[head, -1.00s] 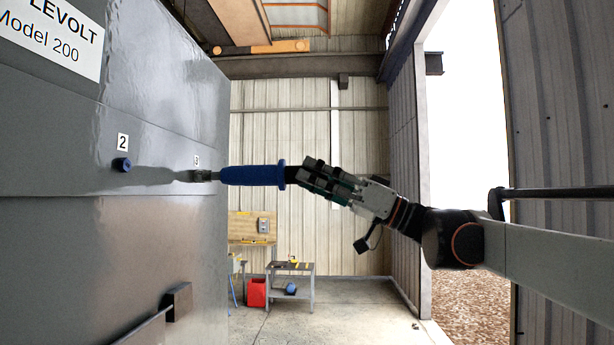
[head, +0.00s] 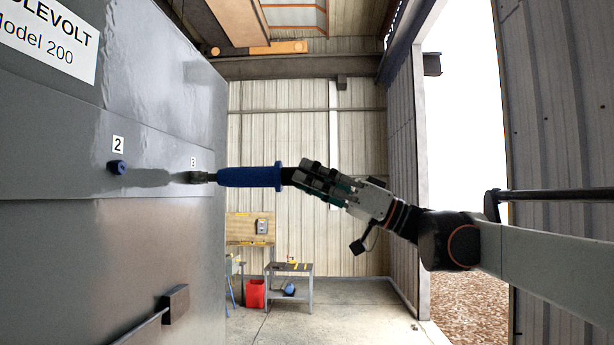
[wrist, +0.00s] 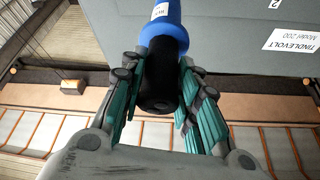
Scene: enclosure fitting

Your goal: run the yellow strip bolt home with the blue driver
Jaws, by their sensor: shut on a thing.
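My gripper (head: 300,175) is shut on the black end of the blue driver (head: 248,177). The driver lies level in the head view, its tip pointing left to the grey enclosure wall (head: 60,240). The tip meets a small dark fitting (head: 199,177) by the label 3 (head: 193,162); contact and how deep the bolt sits cannot be made out. No yellow strip shows on it at this size. In the wrist view my gripper (wrist: 160,100) has both fingers around the driver's black end, with the blue driver body (wrist: 163,35) beyond; its tip is hidden there.
A blue knob-like bolt (head: 117,167) sits by label 2 (head: 118,144) on the same wall. A bar handle (head: 175,303) juts out lower down. A work table (head: 290,268) and red bin (head: 254,293) stand far behind. The floor between is clear.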

